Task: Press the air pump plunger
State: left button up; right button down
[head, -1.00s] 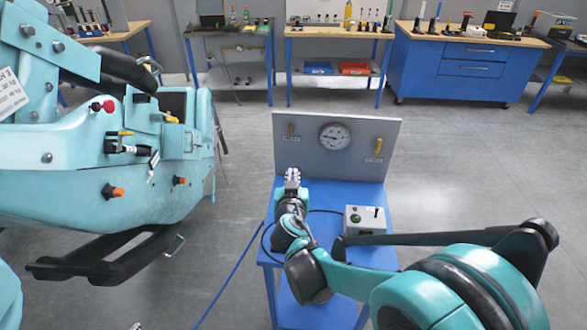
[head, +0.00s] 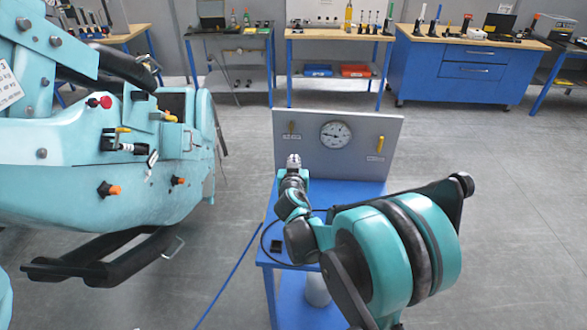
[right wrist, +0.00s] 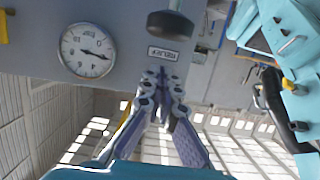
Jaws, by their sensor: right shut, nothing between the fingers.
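My right gripper (head: 293,160) is shut and empty in front of the grey panel in the head view. Its closed fingertips (right wrist: 163,78) also show in the right wrist view, which is upside down. There, a dark round knob on a stem (right wrist: 170,24), likely the pump plunger's top, stands apart from the fingertips, with a gap between in the picture. In the head view I cannot make out the plunger; my right arm covers part of the stand. My left gripper does not show.
The blue stand (head: 350,194) carries a grey panel (head: 250,0) with a gauge (head: 336,135) and a yellow lever (head: 380,144) at right. A relief label (right wrist: 162,54) is on the panel. A large teal machine (head: 80,170) stands at left. Floor at right is clear.

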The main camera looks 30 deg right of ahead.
jog(key=shift+a+f+b, duration=0.1)
jog(key=shift+f+b, duration=0.25)
jog(key=shift+f, duration=1)
jog(key=shift+s, duration=0.1)
notch_tip(320, 180, down, 6)
jog(key=b, duration=0.4)
jog(key=shift+s+r+b, duration=0.1)
jog(key=shift+r+b, duration=0.1)
jog(key=shift+b, duration=0.2)
